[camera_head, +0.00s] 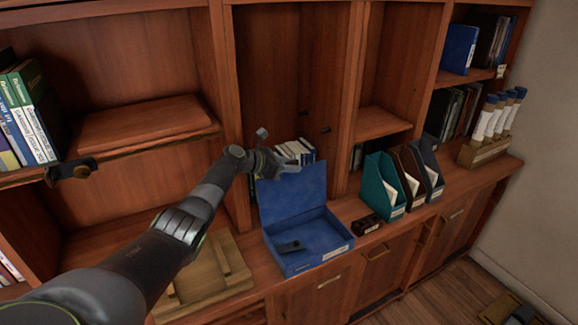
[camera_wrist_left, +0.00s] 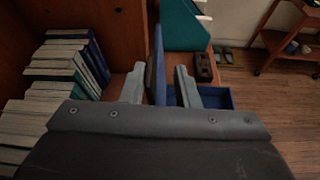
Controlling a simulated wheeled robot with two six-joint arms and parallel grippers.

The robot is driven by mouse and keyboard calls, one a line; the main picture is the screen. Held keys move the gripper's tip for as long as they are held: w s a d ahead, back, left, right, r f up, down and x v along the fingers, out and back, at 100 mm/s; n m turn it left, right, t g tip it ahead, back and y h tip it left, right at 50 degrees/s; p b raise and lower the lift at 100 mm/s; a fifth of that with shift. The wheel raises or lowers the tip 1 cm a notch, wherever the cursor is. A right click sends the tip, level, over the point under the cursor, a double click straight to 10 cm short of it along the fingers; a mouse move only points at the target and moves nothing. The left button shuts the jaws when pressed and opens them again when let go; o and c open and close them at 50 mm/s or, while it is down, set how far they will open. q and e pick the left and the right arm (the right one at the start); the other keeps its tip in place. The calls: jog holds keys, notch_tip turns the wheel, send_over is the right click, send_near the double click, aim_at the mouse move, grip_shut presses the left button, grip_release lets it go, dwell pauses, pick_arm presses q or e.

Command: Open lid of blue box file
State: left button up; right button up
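The blue box file (camera_head: 308,240) stands on the wooden counter with its lid (camera_head: 292,195) raised steeply, so its inside shows. A dark clip-like piece (camera_head: 290,246) lies inside it. My left gripper (camera_head: 276,151) is at the top edge of the lid, its fingers apart. In the left wrist view the lid (camera_wrist_left: 158,62) stands edge-on between the two spread fingers of my left gripper (camera_wrist_left: 160,86), with a gap on each side. Part of the box tray (camera_wrist_left: 215,98) shows behind the right finger. My right gripper is in neither view.
Books (camera_head: 296,151) stand behind the lid. Teal, brown and grey magazine files (camera_head: 384,186) and a small black box (camera_head: 367,224) are to the right. A wooden tray (camera_head: 205,280) lies left of the box, under my arm. Shelf uprights flank the recess.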

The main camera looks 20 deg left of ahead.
pick_arm(q)
notch_tip(320, 180, up, 10)
jog(key=shift+f+b, duration=0.15)
jog(key=shift+b, duration=0.3)
jog(key=shift+a, duration=0.1)
